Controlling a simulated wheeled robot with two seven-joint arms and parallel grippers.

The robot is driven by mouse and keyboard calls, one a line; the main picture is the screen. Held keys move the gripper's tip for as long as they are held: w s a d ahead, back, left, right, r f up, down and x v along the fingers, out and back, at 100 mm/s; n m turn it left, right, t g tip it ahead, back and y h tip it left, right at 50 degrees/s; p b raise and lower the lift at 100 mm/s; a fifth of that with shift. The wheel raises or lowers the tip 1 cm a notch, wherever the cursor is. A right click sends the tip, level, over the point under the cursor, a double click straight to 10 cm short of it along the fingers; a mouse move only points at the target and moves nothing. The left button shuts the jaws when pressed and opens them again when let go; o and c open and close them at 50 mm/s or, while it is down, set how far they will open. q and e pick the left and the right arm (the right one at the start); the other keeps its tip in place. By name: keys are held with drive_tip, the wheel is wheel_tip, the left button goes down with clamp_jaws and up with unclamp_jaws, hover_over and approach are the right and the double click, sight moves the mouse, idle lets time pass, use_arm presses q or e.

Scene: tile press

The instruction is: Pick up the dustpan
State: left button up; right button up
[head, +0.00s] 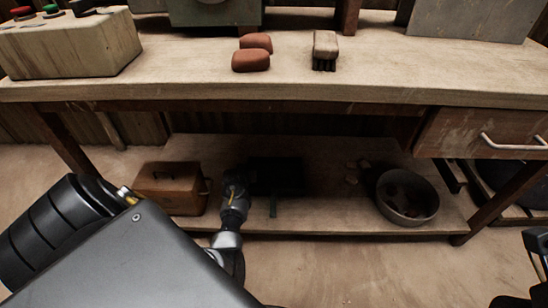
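A dark dustpan (276,172) lies on the shaded lower shelf under the bench, with its short handle (273,207) pointing toward the shelf's front edge. Its outline is hard to make out in the shadow. My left gripper (237,182) reaches in under the bench, just left of the dustpan and its handle. It appears apart from the handle, and its fingers are too dark and small to read. Black parts of my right arm (536,262) show at the lower right edge; whether its fingers are open is not clear.
On the lower shelf (330,222), a wooden box (170,187) stands left of my gripper and a round metal bowl (407,197) stands to the right. The bench top (400,80) overhangs the shelf. Red blocks (251,61) and a brush (325,46) lie on it.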

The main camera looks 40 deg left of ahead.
use_arm(q)
drive_tip(key=shift+w+a+f, duration=0.1)
drive_tip(key=shift+w+f, duration=0.1)
drive_tip(key=shift+c, duration=0.5)
clamp_jaws()
drive_tip(key=shift+r, duration=0.15)
